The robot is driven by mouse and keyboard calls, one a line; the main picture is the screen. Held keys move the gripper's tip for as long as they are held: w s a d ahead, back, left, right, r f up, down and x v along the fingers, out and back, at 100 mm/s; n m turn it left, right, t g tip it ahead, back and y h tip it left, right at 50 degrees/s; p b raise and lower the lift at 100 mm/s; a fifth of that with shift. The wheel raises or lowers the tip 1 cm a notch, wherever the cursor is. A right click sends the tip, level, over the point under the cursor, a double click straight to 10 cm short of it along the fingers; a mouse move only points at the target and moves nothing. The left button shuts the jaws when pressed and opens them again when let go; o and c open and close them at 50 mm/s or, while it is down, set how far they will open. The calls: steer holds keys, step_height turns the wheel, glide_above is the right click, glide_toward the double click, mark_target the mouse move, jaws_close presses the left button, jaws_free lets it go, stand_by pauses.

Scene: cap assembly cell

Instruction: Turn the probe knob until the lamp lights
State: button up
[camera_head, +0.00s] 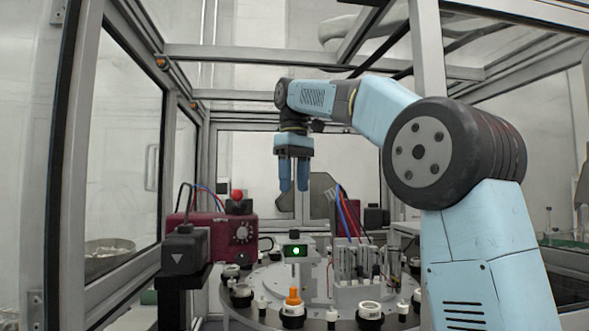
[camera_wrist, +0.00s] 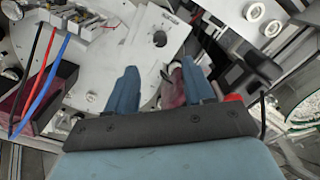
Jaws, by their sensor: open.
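My gripper (camera_head: 293,188) hangs pointing down above the machine, its blue fingers apart with nothing between them. In the wrist view my gripper (camera_wrist: 158,72) is also open and empty. A small grey box (camera_head: 295,240) below my gripper carries a lamp (camera_head: 296,251) that glows green-white. My gripper is well above this box and touches nothing.
A red button (camera_head: 238,195) tops a dark block on the maroon box. A round turntable (camera_head: 262,275) carries several white-and-black round fixtures and an orange-topped piece (camera_head: 293,297). Red and blue cables (camera_head: 346,213) rise right of the lamp box. Frame posts (camera_head: 428,60) surround the cell.

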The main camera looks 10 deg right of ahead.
steer(key=shift+r, duration=1.45)
